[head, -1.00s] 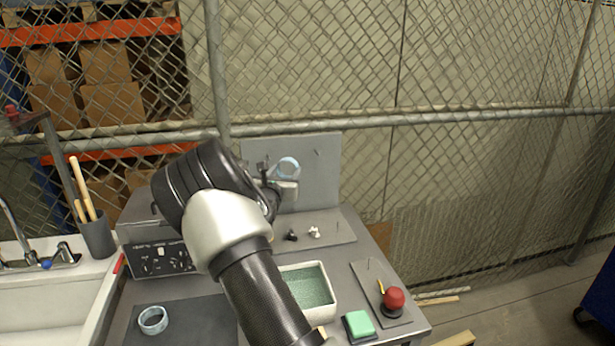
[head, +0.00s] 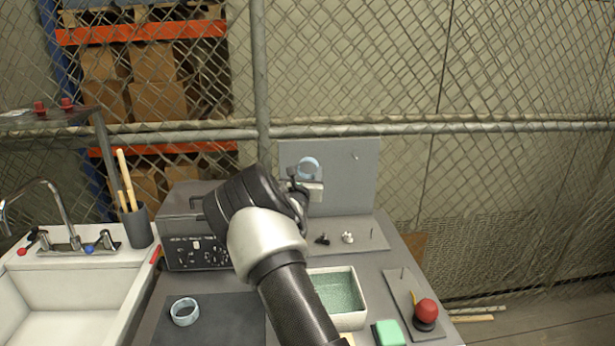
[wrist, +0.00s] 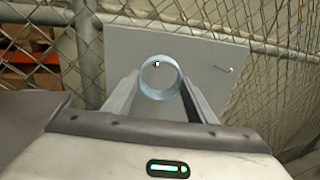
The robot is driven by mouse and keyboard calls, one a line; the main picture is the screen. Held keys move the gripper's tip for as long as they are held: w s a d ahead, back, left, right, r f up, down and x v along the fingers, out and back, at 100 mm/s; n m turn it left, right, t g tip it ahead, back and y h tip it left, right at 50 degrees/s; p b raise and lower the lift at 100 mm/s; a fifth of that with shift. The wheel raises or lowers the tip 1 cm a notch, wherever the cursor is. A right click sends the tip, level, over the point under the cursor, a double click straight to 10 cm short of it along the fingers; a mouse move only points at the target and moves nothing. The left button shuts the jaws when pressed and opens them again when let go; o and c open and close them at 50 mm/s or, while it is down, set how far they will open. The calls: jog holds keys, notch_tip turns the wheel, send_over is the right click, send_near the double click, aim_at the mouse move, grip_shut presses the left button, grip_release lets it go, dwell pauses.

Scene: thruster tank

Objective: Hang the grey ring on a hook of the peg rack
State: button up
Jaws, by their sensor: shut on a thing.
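The grey ring (head: 308,168), pale blue-grey in this light, is held upright between the fingers of my gripper (head: 306,184) in front of the peg rack's grey upright panel (head: 345,180). In the wrist view my gripper (wrist: 160,92) has a finger on each side of the ring (wrist: 146,80). A small pale hook tip shows through the ring's opening; I cannot tell whether the ring is around it or only in front of it. Another hook (wrist: 225,70) stands bare to the right on the panel (wrist: 205,62); it also shows in the head view (head: 354,156).
A similar ring (head: 184,312) lies on the dark mat. A control box (head: 195,245) stands left of my arm. A tray (head: 362,318), a green block (head: 389,334) and a red button (head: 426,312) are at the front right. A sink (head: 75,310) is left.

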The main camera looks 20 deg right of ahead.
jog(key=shift+w+d+f+b, duration=0.1)
jog(key=shift+w+d+b, duration=0.2)
jog(key=shift+w, duration=0.7)
jog(key=shift+w+d+f+b, duration=0.15)
jog(key=shift+w+d, duration=0.15)
jog(key=shift+w, duration=0.65)
jog(key=shift+w+d+f+b, duration=0.15)
jog(key=shift+w+f+b, duration=0.35)
jog(key=shift+w+b, duration=0.2)
jog(key=o, duration=1.1)
